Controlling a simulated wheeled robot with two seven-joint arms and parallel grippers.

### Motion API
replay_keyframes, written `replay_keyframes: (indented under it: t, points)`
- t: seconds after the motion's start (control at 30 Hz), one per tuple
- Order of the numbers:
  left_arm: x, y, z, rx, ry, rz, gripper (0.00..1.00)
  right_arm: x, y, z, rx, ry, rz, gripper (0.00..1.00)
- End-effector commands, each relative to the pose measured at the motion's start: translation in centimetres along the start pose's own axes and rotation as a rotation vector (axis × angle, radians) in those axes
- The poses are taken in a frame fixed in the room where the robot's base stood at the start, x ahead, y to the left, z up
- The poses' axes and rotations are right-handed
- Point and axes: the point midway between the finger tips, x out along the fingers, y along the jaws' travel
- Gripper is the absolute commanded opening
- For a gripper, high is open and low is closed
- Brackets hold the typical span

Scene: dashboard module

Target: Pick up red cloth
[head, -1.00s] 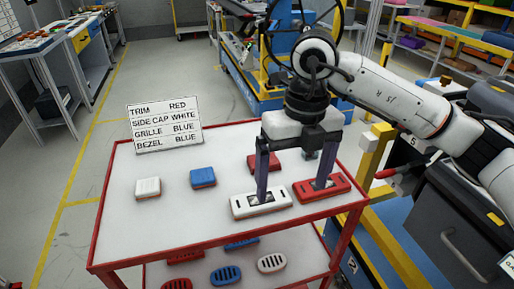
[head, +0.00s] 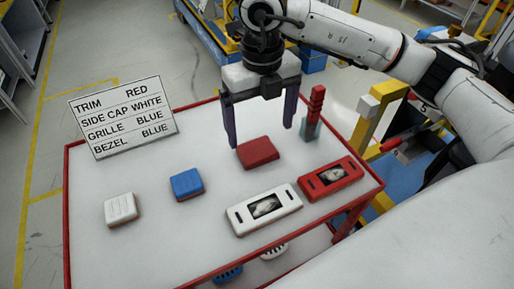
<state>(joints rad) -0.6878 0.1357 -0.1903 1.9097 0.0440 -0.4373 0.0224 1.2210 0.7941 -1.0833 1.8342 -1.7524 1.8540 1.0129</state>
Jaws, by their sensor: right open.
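A red, flat, soft-edged piece (head: 258,152) lies on the white top of the cart (head: 160,240), near its back middle. It is the nearest match to a red cloth, though I cannot tell whether it is fabric. My right gripper (head: 260,136) points down with its two dark fingers wide apart and nothing between them. Its fingertips are around the back part of the red piece in the picture, one to each side; I cannot tell their exact height above the top. My left gripper is not in view.
A blue piece (head: 187,184) and a white piece (head: 121,209) lie to the left. A white panel (head: 238,222) and a red panel (head: 318,183) lie in front. A label sign (head: 125,120) stands behind.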

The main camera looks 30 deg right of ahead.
Motion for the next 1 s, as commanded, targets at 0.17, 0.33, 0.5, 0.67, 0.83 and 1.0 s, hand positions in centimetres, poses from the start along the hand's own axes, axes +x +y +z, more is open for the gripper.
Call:
replay_keyframes:
  t: [0.17,0.33,0.5,0.67,0.83,1.0]
  points:
    - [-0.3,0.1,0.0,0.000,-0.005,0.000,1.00,1.3,0.2,-0.1,-0.002,0.002,0.000,0.91]
    - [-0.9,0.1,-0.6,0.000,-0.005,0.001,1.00,3.8,0.8,-0.5,-0.002,0.004,-0.001,0.91]
    - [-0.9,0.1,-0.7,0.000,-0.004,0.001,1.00,5.6,0.7,-0.3,0.000,0.001,0.000,0.91]
    - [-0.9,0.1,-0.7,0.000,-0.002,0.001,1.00,5.8,0.7,-0.3,-0.001,-0.001,0.000,0.91]
    - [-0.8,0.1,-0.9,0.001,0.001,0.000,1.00,5.8,0.7,-0.3,-0.001,0.000,0.000,0.77]
    - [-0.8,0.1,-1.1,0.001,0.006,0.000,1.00,5.8,0.7,-0.3,-0.001,-0.001,0.000,0.48]
